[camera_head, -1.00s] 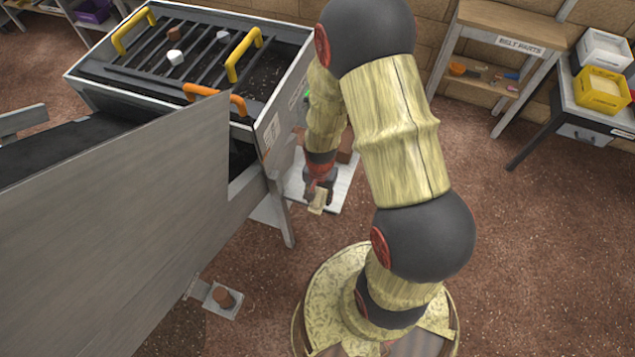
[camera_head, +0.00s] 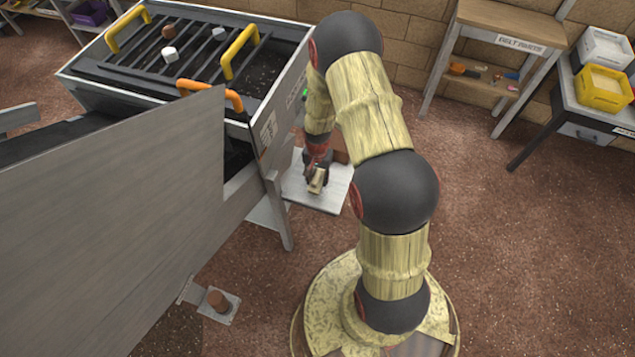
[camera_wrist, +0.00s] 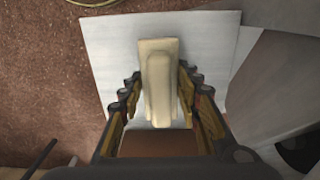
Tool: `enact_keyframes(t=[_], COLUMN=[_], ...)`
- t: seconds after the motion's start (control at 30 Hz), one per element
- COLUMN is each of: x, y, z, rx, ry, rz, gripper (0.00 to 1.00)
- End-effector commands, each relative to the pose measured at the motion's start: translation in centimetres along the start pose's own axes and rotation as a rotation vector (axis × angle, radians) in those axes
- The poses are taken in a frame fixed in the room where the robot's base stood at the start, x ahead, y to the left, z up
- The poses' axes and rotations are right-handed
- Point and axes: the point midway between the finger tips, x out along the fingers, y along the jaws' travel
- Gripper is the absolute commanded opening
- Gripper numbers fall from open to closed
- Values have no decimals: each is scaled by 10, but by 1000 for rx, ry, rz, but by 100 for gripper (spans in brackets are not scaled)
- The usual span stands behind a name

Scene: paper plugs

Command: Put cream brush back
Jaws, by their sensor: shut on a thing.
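The cream brush (camera_wrist: 158,85) is between the fingers of my gripper (camera_wrist: 157,100) in the wrist view, with its long side pointing away from my palm. My gripper is shut on it. In the head view the cream brush (camera_head: 318,180) shows as a small pale block at the tip of my gripper (camera_head: 318,170). It is over a pale flat board (camera_head: 330,195) beside the machine. The board also fills much of the wrist view (camera_wrist: 110,50). I cannot tell whether the brush touches the board.
A machine with a barred top (camera_head: 200,50) and yellow and orange handles stands left of my arm. A large grey panel (camera_head: 110,210) fills the lower left. A wooden shelf (camera_head: 500,35) and a table with a yellow bin (camera_head: 603,90) stand at the right. Floor between is clear.

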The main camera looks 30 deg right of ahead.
Motion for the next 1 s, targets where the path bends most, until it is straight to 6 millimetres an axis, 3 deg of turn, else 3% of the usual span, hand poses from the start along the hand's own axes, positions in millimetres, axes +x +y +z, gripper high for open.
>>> enact_keyframes(t=[0.1, 0.5, 0.53, 0.83, 1.0], x=[20, 24, 24, 23, 23], y=[1, 1, 1, 1, 1], z=[2, 2, 2, 2, 2], rx=[0, 0, 0, 0, 0], ry=[-2, -2, -2, -2, -2], rz=[2, 1, 1, 1, 1], gripper=[13, 13, 35, 52, 52])
